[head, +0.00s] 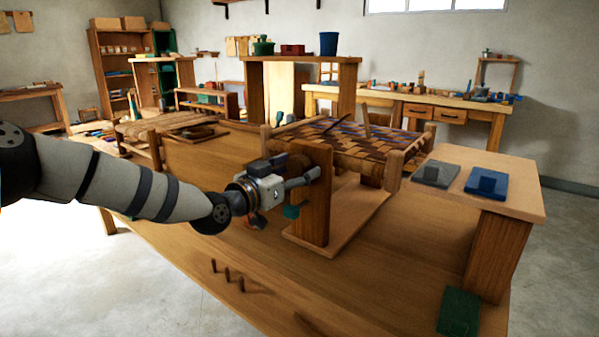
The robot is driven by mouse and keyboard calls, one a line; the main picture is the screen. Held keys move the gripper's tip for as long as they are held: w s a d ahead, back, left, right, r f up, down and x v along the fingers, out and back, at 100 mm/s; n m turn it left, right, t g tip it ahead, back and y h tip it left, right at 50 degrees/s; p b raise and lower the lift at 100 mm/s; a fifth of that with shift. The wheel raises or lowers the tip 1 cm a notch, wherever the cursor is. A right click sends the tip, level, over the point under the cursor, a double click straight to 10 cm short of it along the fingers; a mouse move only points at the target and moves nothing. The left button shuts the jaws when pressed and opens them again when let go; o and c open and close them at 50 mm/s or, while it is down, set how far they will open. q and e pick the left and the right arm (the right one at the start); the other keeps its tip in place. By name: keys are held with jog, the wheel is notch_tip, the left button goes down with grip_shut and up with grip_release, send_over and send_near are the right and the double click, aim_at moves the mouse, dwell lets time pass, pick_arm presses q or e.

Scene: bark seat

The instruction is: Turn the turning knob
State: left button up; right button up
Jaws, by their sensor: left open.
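My left gripper (286,197) comes in from the left and is open beside the upright wooden post (316,205) at the near side of the woven seat frame. One grey finger reaches across the face of the post, and the other points down to the left. A small teal-green part (292,211) shows just below the fingers, close to the post. It may be the turning knob, but the gripper partly covers this spot and I cannot tell for sure. I cannot see contact between the fingers and it. My right gripper is not in view.
A woven bark seat (345,143) stands behind the post on the wooden bench (390,260). A raised shelf at right bears a grey block (437,174) and a blue block (487,183). Short pegs (227,274) stand near the front edge. A green pad (459,311) lies at lower right.

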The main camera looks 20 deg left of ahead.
pick_arm(q)
jog(key=shift+w+d, duration=0.2)
jog(key=shift+w, duration=0.3)
jog(key=shift+r, duration=0.1)
jog(key=c, duration=1.2)
jog(key=shift+o, duration=0.3)
